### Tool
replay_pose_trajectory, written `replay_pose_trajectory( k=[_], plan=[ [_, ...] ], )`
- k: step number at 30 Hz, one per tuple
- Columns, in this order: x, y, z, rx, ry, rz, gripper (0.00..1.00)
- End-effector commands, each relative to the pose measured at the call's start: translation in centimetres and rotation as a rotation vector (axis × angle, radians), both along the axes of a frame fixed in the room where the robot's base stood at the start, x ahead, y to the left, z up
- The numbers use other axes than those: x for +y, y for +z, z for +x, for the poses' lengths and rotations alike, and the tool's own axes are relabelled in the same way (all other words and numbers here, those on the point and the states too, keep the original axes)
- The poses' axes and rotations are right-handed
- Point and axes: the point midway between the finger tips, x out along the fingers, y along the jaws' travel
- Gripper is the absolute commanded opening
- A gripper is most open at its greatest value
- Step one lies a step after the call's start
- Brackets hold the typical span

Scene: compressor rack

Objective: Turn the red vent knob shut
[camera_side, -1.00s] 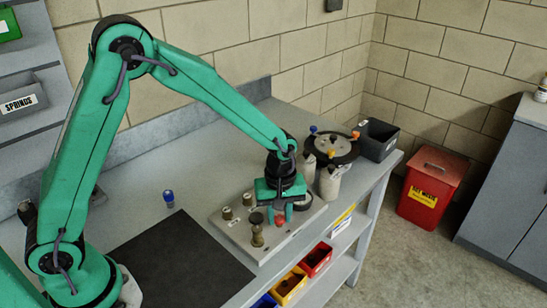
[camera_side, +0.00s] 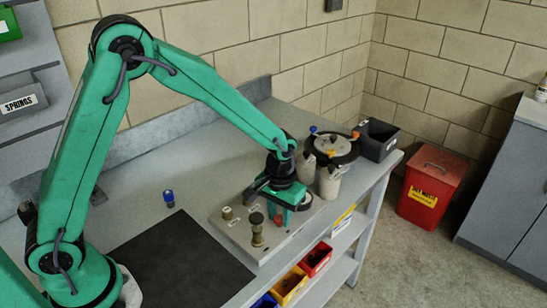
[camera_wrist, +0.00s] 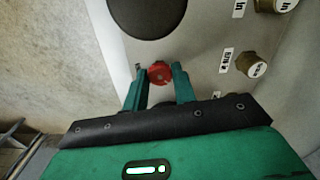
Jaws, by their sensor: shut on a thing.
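The red vent knob (camera_wrist: 160,72) sits on the light grey panel (camera_wrist: 205,40), between the two green fingers of my gripper (camera_wrist: 160,78) in the wrist view. My gripper is shut on it. In the side view my gripper (camera_side: 281,211) points down at the panel (camera_side: 240,237), and a bit of the red knob (camera_side: 278,219) shows at the fingers. Most of the knob is hidden there. I cannot read the knob's turn angle.
Brass knobs (camera_wrist: 247,64) stand to the right in the wrist view, and a black round part (camera_wrist: 147,15) lies above. A taller brass fitting (camera_side: 257,231) stands near my gripper. Grey cylinders (camera_side: 329,184) and a black carousel (camera_side: 347,150) stand behind. A dark mat (camera_side: 175,265) lies left.

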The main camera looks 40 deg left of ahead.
Motion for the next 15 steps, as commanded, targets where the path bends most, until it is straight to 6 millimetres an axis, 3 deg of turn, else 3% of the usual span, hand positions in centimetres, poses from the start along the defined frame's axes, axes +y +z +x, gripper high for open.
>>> replay_pose_trajectory(
  k=[15],
  plan=[
    [0.01,0.11,0.00,0.000,-0.489,0.000,0.04]
  ],
)
